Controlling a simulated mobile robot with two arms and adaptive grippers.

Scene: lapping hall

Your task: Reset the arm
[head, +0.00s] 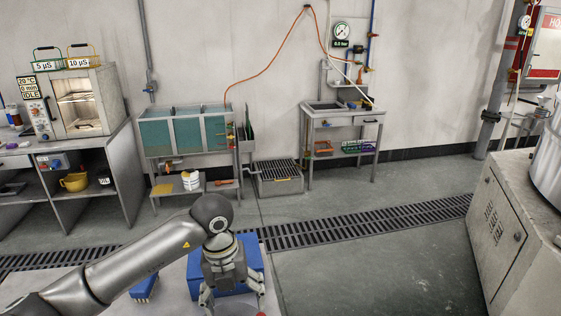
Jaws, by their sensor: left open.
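My left arm (130,262) comes in from the lower left and reaches over a pale work surface (172,290). My left gripper (234,304) points down at the bottom middle of the head view. Its two fingers are spread apart, and their tips are near the bottom edge. A blue box (250,250) stands behind the gripper and is partly hidden by it. Something round and pale with a red spot shows below the fingers, cut off by the picture's edge. I cannot tell what it is. My right gripper is out of view.
A blue brush (145,288) lies left of the gripper. A floor drain grate (330,227) crosses behind the surface. A grey cabinet (500,235) stands at right. Teal tanks (185,132), a sink bench (343,120) and an oven (75,100) line the back.

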